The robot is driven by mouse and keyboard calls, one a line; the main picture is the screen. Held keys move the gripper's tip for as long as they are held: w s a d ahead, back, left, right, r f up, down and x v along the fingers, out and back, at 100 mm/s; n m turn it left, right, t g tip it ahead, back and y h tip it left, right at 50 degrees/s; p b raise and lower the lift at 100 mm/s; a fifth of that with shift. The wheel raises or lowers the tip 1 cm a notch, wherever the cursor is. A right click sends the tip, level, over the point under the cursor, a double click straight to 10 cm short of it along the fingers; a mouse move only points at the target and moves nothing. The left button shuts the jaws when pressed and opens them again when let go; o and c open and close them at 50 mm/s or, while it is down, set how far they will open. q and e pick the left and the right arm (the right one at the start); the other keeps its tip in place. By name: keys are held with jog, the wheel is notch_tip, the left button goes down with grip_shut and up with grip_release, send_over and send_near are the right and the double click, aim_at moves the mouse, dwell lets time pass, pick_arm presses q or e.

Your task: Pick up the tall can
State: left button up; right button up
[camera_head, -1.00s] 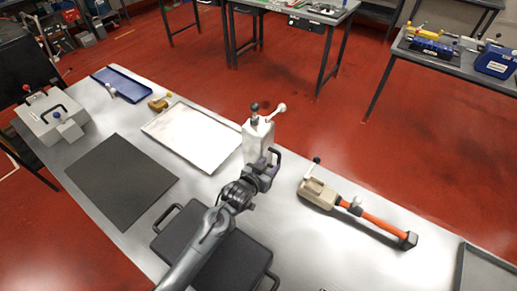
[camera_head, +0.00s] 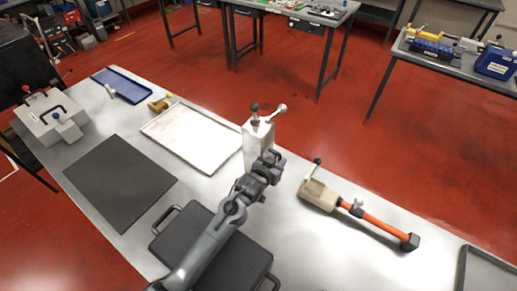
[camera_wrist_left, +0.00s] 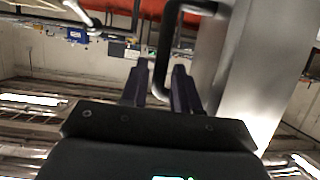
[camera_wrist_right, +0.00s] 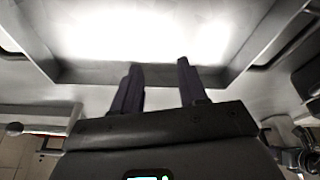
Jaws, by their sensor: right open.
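The tall can (camera_head: 257,142) is a pale upright box standing at the far edge of the table, with a black knob and a white lever on top. In the left wrist view its side (camera_wrist_left: 250,75) fills the right, and a black loop handle (camera_wrist_left: 160,68) sticks out from it. My left gripper (camera_head: 272,160) is at the can's near right side; its fingers (camera_wrist_left: 162,78) look apart, with the handle's upright bar between them. Contact is unclear. My right gripper (camera_wrist_right: 160,75) is open and empty, facing a bright, shallow tray; it is not visible in the head view.
A pale shallow tray (camera_head: 165,132) lies left of the can, and a black case (camera_head: 190,222) lies under my left arm. A beige tool with an orange shaft (camera_head: 375,224) lies to the right. Another grey tray (camera_head: 470,262) is at the right edge.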

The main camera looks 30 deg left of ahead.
pick_arm(q)
grip_shut()
jog(key=shift+r, duration=0.15)
